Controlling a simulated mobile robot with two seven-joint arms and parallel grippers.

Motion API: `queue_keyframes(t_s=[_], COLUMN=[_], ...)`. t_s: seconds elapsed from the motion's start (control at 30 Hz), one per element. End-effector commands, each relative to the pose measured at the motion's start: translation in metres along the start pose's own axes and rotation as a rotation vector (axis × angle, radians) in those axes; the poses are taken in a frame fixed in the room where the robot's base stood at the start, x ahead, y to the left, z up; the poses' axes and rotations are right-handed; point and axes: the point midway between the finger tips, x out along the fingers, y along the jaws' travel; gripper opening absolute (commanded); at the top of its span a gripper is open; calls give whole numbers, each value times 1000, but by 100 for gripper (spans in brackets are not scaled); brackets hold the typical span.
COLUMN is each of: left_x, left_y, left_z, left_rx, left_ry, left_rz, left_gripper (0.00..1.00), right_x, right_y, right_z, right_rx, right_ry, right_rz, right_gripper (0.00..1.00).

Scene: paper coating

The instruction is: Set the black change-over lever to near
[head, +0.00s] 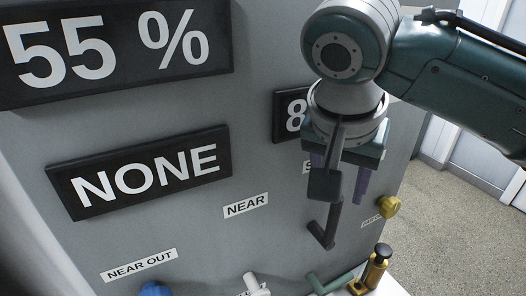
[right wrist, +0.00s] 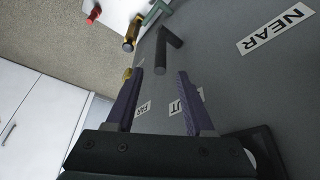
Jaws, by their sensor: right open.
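The black change-over lever (head: 325,228) stands out from the grey panel, to the right of the NEAR label (head: 245,204). Its bent dark bar also shows in the right wrist view (right wrist: 169,48). My right gripper (head: 340,188) is open and empty, with its purple fingers pointing towards the panel. In the right wrist view the fingertips (right wrist: 160,73) are apart, and the lever appears just beyond them. The gripper and wrist parts hide the panel behind them, including part of a label. My left gripper is not in view.
Dark signs read 55 % (head: 110,45) and NONE (head: 140,170). A yellow knob (head: 388,207), a yellow-black handle (head: 376,268), a green lever (head: 325,284), a white handle (head: 255,284) and a blue knob (head: 155,289) sit low on or near the panel. Open floor lies right.

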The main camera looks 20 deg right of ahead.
Motion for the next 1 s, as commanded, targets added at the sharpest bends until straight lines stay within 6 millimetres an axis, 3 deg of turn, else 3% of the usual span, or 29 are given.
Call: queue_keyframes(t_s=[0.2, 0.33, 0.73, 1.0], left_x=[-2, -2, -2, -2], left_y=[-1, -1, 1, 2], left_z=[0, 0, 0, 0], left_rx=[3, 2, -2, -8], left_ry=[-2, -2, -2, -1], left_rz=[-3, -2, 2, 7], left_gripper=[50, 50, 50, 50], right_x=[43, 60, 69, 69], right_y=[1, 0, 0, 0], right_z=[0, 0, 0, 0], right_rx=[-1, -2, -2, -2], right_ry=[0, 0, 0, 0], right_rz=[5, 1, -3, -3], right_gripper=[53, 53, 53, 24])
